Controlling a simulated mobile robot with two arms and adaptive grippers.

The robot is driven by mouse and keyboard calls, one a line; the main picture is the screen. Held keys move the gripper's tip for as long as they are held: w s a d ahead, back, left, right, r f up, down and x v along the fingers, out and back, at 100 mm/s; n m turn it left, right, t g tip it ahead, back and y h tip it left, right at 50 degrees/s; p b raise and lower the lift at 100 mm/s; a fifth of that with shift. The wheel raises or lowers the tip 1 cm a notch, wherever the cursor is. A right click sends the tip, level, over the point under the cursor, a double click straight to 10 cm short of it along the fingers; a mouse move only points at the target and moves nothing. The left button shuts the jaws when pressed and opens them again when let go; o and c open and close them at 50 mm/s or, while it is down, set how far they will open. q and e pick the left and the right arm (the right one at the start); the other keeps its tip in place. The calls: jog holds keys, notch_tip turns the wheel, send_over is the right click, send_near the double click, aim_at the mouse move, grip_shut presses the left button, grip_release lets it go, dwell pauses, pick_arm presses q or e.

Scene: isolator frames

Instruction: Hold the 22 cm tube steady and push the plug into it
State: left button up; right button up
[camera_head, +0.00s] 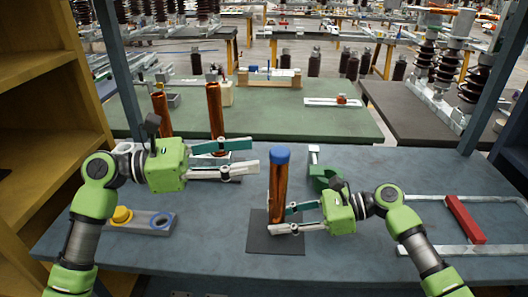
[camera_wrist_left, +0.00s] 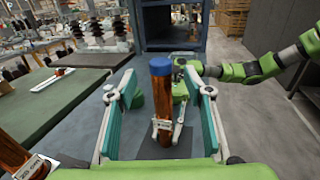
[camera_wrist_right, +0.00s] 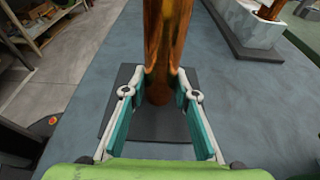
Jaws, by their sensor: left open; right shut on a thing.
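A copper-coloured tube (camera_head: 278,195) stands upright with a blue plug (camera_head: 280,155) at its top; how deep the plug sits cannot be told. In the left wrist view, the tube (camera_wrist_left: 162,108) bears a white label and has the blue plug (camera_wrist_left: 160,67) on top. My right gripper (camera_head: 283,218) is shut on the tube low down. The right wrist view shows its fingers on either side of the tube (camera_wrist_right: 166,45). My left gripper (camera_head: 254,155) is open and empty, left of the plug at about its height, pointing toward it.
A dark square mat (camera_head: 262,243) lies under the tube. Two more copper tubes (camera_head: 215,112) (camera_head: 162,112) stand behind my left gripper. A grey plate (camera_head: 143,226) with a yellow piece (camera_head: 122,214) lies left. A green fixture (camera_head: 321,176) stands behind my right gripper. A red bar (camera_head: 465,219) lies right.

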pick_arm(q)
jog(key=v, duration=0.6)
pick_arm(e)
jog(key=o, duration=0.9)
jog(key=shift+d, duration=0.1)
